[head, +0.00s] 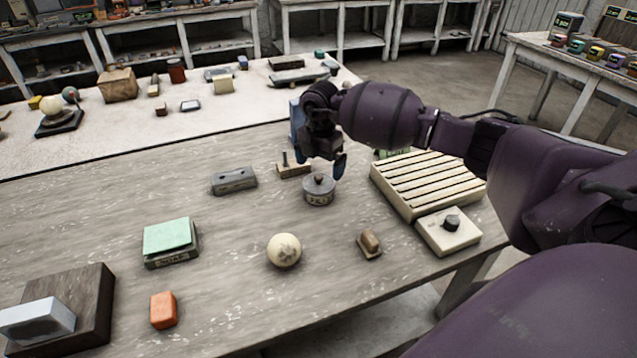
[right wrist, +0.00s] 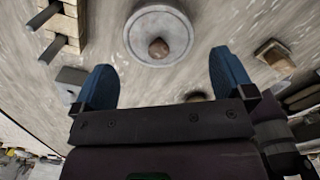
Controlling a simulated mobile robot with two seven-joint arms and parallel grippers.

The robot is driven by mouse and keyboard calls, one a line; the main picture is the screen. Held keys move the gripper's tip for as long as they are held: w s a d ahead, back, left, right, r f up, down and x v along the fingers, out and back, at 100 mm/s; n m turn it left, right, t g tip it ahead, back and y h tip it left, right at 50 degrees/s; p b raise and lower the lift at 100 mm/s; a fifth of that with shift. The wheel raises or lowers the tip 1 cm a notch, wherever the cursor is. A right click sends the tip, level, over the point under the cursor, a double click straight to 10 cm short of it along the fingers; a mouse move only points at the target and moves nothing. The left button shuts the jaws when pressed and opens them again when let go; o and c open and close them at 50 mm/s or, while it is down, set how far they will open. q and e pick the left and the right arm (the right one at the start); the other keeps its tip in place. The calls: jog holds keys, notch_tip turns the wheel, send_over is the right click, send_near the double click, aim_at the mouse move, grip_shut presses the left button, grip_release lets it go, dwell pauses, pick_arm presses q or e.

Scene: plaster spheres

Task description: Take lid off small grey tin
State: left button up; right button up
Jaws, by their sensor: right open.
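The small grey tin (head: 319,195) stands upright on the wooden table, with its lid (head: 319,183) on and a brown knob on top. In the right wrist view the round lid (right wrist: 158,22) shows from above with its brown knob (right wrist: 158,48) in the middle. My right gripper (head: 325,165) is over the table just behind and above the tin. In the right wrist view its two blue fingers (right wrist: 162,85) are apart with nothing between them, and the lid lies beyond their tips. My left gripper is not in view.
A plaster sphere (head: 284,250) lies in front of the tin. A small brown-knobbed block (head: 369,244) is front right. A slatted cream box (head: 428,182) stands to the right, a grey block (head: 234,180) to the left. A block with upright pegs (head: 292,169) is close behind the tin.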

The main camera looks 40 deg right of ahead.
aim_at(320, 176)
notch_tip(320, 176, down, 5)
jog(key=shift+w+r, duration=0.15)
jog(key=shift+r, duration=0.05)
jog(key=shift+c, duration=0.2)
jog(key=c, duration=0.6)
